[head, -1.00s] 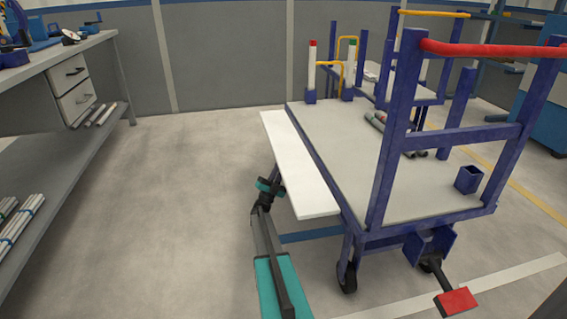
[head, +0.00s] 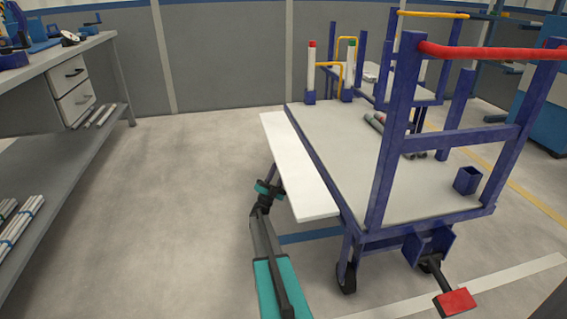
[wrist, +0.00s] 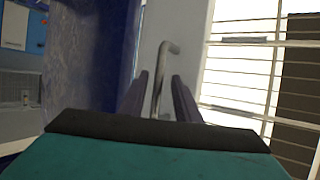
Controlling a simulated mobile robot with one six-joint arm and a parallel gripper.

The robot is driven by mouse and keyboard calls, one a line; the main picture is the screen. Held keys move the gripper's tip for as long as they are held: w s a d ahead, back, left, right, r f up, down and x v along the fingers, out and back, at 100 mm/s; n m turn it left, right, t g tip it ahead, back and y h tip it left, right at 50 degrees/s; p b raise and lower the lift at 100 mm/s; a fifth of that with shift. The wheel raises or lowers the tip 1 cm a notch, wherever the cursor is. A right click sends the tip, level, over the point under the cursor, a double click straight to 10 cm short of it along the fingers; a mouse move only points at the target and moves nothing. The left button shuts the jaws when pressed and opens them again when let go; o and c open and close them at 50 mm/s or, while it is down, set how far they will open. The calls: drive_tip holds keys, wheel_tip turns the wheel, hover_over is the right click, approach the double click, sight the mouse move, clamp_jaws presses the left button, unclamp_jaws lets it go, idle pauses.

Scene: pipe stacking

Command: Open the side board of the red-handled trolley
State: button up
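The red-handled trolley (head: 440,190) stands at the right in the head view, with its red handle (head: 490,50) on top. Its white side board (head: 300,165) sticks out from the deck's left long side; its exact tilt is hard to tell. My gripper (head: 273,180) is at the outer left edge of the board, partly hidden by it. In the wrist view a bent metal bar handle (wrist: 165,70) on a pale panel lies between the fingers of my gripper (wrist: 159,95). The fingers are apart, one on each side of the handle, with gaps showing.
Pipes (head: 385,130) lie on the trolley deck. A red pedal (head: 455,302) juts out at its near end. A grey workbench (head: 55,145) with drawers stands at the left. The floor (head: 190,180) between bench and trolley is clear.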

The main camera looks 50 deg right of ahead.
drive_tip(key=p+v, duration=0.4)
drive_tip(key=v, duration=0.8)
drive_tip(key=shift+f, duration=0.3)
drive_tip(key=shift+a, duration=0.15)
